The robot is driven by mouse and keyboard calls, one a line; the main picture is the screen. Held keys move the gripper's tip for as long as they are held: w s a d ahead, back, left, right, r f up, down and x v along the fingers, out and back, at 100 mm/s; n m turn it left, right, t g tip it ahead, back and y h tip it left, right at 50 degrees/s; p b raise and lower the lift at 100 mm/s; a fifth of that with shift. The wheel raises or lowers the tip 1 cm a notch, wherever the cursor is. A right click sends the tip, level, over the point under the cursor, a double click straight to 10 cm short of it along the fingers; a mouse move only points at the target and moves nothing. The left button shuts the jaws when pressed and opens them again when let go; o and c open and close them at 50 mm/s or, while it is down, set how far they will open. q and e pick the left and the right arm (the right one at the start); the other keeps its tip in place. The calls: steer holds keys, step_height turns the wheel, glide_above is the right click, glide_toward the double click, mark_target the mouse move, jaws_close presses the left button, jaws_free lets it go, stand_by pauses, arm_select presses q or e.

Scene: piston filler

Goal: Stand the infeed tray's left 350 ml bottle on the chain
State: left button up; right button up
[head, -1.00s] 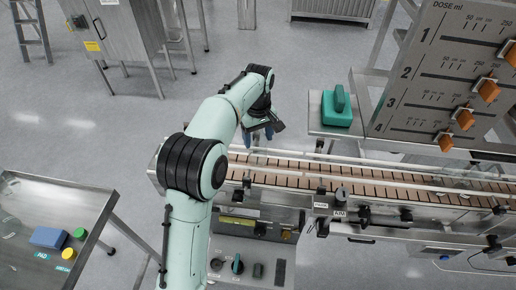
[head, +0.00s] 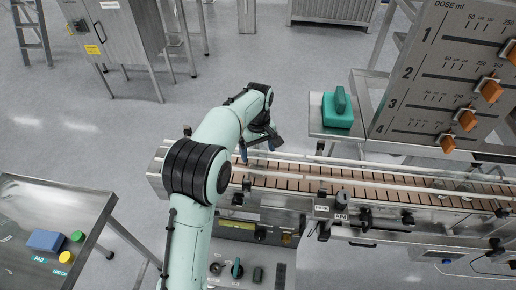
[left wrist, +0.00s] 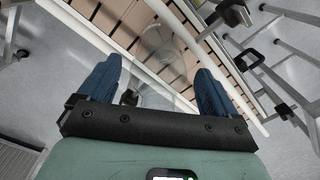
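My left gripper (head: 259,148) hangs at the far edge of the conveyor, near the left end of the brown slatted chain (head: 300,182). In the left wrist view its two blue fingers (left wrist: 160,72) stand apart, with a clear bottle (left wrist: 152,88) between them. In the head view the bottle cannot be made out. I cannot pick out the infeed tray. My right gripper is in neither view.
Pale guide rails (head: 390,180) run along the chain. A teal block (head: 338,110) sits on a steel shelf behind it, beside the dose panel (head: 435,75). A steel desk with a blue pad (head: 47,240) and buttons stands at lower left. Floor behind the conveyor's left end is clear.

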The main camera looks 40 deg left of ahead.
arm_select(q)
step_height(320, 180, up, 12)
steer(key=p, duration=0.2)
steer(key=shift+r+p, duration=0.15)
steer(key=shift+p, duration=0.15)
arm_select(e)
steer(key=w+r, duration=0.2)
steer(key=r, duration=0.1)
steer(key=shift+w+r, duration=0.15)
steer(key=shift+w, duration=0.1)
